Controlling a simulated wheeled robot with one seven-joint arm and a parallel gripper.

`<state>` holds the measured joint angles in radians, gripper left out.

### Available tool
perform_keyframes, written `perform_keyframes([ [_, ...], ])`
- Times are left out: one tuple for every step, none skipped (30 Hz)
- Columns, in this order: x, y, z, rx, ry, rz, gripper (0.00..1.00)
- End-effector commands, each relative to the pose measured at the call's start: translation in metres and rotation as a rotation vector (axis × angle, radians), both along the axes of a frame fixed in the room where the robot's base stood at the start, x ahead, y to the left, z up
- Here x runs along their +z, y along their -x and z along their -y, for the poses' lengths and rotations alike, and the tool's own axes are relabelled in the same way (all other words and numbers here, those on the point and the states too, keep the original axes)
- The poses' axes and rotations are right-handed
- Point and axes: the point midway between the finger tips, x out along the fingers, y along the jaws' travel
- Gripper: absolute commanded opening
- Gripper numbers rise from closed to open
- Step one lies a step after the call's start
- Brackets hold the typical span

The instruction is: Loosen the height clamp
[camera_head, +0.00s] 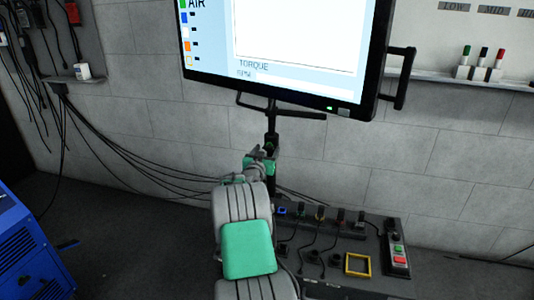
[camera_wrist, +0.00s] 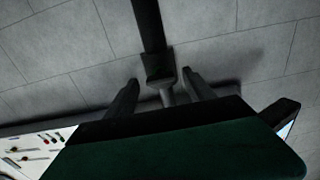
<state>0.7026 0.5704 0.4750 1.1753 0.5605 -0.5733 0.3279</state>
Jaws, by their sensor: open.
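The height clamp (camera_wrist: 158,68) is a dark collar on the black monitor post (camera_wrist: 148,25) in the wrist view. A small grey stem or knob (camera_wrist: 167,97) sticks out from it toward my gripper. My gripper (camera_wrist: 160,80) is open, with one dark finger on each side of the stem. Gaps show between the fingers and the stem, and I see no contact. In the head view the post (camera_head: 271,122) runs down behind my gripper (camera_head: 262,153). My arm mostly hides the clamp there.
A large monitor (camera_head: 285,45) with a side handle (camera_head: 402,78) hangs just above my gripper. A control bench (camera_head: 345,250) with cables and buttons stands at lower right. A blue machine (camera_head: 28,250) is at lower left. Loose cables (camera_head: 120,155) hang along the wall.

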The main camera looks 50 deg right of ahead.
Motion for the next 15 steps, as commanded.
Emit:
perform_keyframes([
  [-0.0007, -0.0017, 0.0046, -0.001, 0.001, 0.001, 0.62],
  [-0.0009, -0.0025, 0.0062, 0.0, 0.0, 0.0, 0.62],
  [-0.0009, -0.0035, 0.0076, 0.0, -0.001, -0.001, 0.62],
  [-0.0006, -0.0039, 0.008, 0.001, -0.001, -0.001, 0.62],
  [-0.0002, -0.0041, 0.0083, 0.001, -0.001, -0.001, 0.62],
  [0.0, -0.0042, 0.0082, 0.001, -0.001, -0.001, 0.62],
  [0.0001, -0.0042, 0.0081, 0.001, -0.001, -0.001, 0.62],
  [0.0001, -0.0041, 0.008, 0.001, -0.001, -0.001, 0.62],
  [0.0001, -0.0042, 0.0079, 0.001, -0.001, -0.001, 0.62],
  [0.0001, -0.0042, 0.0079, 0.001, -0.001, -0.001, 0.61],
  [0.0, -0.0041, 0.0078, 0.001, -0.001, -0.001, 0.59],
  [0.0, -0.0041, 0.0078, 0.001, -0.001, -0.001, 0.55],
  [0.0, -0.0041, 0.0077, 0.001, -0.001, -0.001, 0.53],
  [0.0, -0.0041, 0.0077, 0.001, -0.001, -0.001, 0.5],
  [0.0, -0.0042, 0.0077, 0.001, -0.001, -0.001, 0.47],
])
